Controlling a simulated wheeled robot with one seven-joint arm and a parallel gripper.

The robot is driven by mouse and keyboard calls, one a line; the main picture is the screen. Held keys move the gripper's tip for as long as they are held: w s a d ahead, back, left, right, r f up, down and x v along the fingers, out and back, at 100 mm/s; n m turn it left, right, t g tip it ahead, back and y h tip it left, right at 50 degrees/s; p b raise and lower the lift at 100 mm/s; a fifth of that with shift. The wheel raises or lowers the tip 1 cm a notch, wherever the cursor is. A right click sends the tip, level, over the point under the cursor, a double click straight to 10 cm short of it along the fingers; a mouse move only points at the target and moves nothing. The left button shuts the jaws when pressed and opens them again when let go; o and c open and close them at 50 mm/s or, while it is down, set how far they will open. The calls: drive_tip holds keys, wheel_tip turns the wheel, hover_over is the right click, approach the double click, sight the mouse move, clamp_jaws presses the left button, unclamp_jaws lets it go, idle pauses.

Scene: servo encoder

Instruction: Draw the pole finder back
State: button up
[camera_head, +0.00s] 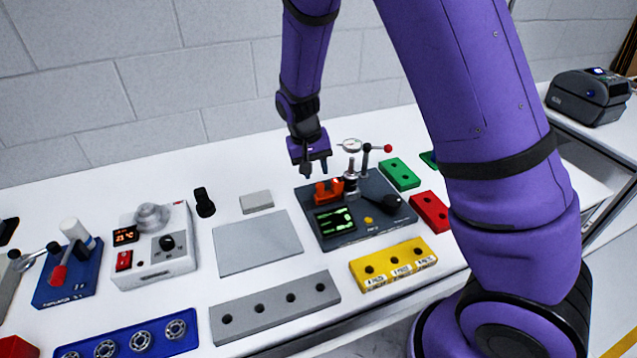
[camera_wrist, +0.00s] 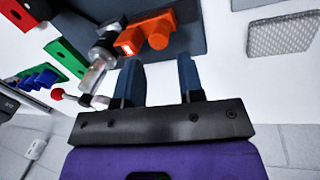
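The dark servo encoder station (camera_head: 350,238) stands on the white table, right of the middle in the head view. An orange piece (camera_head: 322,193), which I take to be the pole finder, sits on its back left part. In the wrist view the orange piece (camera_wrist: 160,22) has a stubby round knob and a lit red-white spot. It is beside a metal cylinder (camera_wrist: 98,62). My gripper (camera_head: 316,167) is above and behind the orange piece, pointing down. In the wrist view its two dark fingers (camera_wrist: 158,78) are apart with nothing between them, and the orange piece lies beyond their tips.
A dial gauge (camera_head: 350,145) and a red-ball lever (camera_head: 387,148) stand close right of my gripper. A grey mat (camera_head: 257,242) lies left.

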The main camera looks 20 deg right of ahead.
sight(319, 184)
drive_tip(key=shift+s+d+f, duration=0.1)
drive_tip(key=shift+d+f, duration=0.05)
drive_tip(key=shift+f, duration=0.7)
drive_tip(key=shift+w+d+f, duration=0.1)
drive_tip(key=shift+d+f, duration=0.1)
drive_tip(key=shift+f, duration=0.7)
drive_tip(key=shift+s+d+f, duration=0.1)
drive_tip(key=shift+d+f, duration=0.05)
drive_tip(key=shift+f, duration=0.7)
drive_tip(key=shift+c, duration=0.4)
